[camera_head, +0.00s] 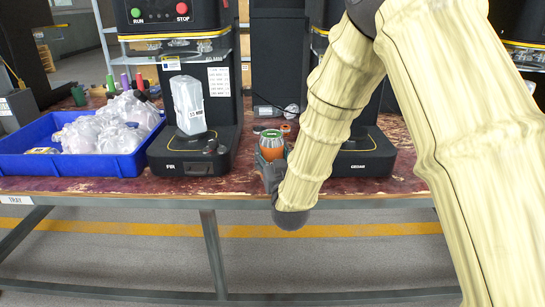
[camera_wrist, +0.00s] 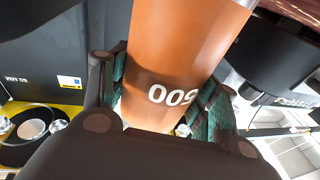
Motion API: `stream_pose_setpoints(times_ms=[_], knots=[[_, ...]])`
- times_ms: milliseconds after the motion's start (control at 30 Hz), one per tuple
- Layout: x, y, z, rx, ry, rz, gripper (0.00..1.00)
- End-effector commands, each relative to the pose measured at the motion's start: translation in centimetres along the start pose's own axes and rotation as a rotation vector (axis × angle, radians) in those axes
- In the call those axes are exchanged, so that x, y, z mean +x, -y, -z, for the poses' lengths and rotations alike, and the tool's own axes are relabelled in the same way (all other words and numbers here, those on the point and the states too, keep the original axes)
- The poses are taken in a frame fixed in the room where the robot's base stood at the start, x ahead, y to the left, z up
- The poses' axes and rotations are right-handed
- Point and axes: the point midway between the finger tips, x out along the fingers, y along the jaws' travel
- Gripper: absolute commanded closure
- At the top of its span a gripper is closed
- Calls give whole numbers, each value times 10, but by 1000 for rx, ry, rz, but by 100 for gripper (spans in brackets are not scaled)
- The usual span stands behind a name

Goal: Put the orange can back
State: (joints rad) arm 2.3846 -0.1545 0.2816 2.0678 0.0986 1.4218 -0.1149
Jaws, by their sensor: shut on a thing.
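The orange can (camera_head: 271,146) stands between my gripper's fingers above the front part of the table, between the FIR and CEDAR machines. In the wrist view the orange can (camera_wrist: 178,62) fills the middle, with white digits on its side. My gripper (camera_head: 268,168) is shut on it; in the wrist view the green-padded fingers (camera_wrist: 165,95) lie on either side of it. My arm hides part of the gripper in the head view. I cannot tell whether the can touches the table.
The FIR machine (camera_head: 168,158) holds a pale block-shaped container (camera_head: 187,105). The CEDAR machine (camera_head: 360,166) is partly behind my arm. A blue tray (camera_head: 128,166) of clear bags is at left, with several coloured spools (camera_head: 125,82) behind. The worn red tabletop (camera_head: 230,183) is bare along its front.

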Motion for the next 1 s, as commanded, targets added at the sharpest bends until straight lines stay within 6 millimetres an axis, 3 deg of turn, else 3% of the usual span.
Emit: stream_pose_setpoints(times_ms=[367,400,500,1000], knots=[[0,0,-3,0,-3,0,88],[-1,0,-4,0,-1,0,38],[0,0,-4,0,-1,0,20],[-7,0,-1,0,0,0,18]])
